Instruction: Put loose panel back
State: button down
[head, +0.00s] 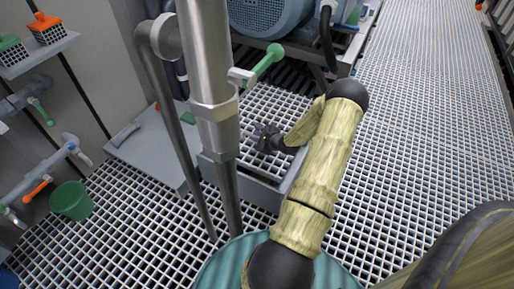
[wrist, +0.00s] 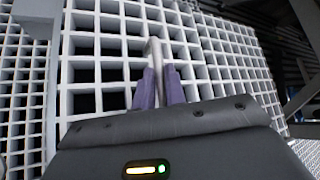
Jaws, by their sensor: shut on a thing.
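A pale grating panel (wrist: 105,48) with square holes fills much of the wrist view. In the head view my gripper (head: 264,138) is beside the grey pipe column, over a piece of grating (head: 275,103). Whether this piece lies flat in the floor or is raised is hard to tell. My arm hides part of it.
A thick steel pipe (head: 205,60) stands close left of my gripper, with a green-handled valve (head: 268,63) on it. A blue motor (head: 270,15) is behind. A green bucket (head: 72,200) stands at left. Open grating floor (head: 430,110) lies at right.

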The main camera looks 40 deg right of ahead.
jog(key=shift+w+d+r, duration=0.1)
jog(key=shift+w, duration=0.05)
notch_tip(320, 180, down, 3)
jog(key=shift+f+b, duration=0.2)
jog(key=shift+b, duration=0.9)
jog(key=shift+s+d+f, duration=0.1)
jog(key=shift+s+f, duration=0.1)
jog(key=shift+f, duration=0.35)
jog(key=c, duration=1.5)
grip_release()
jog(key=shift+o, duration=0.2)
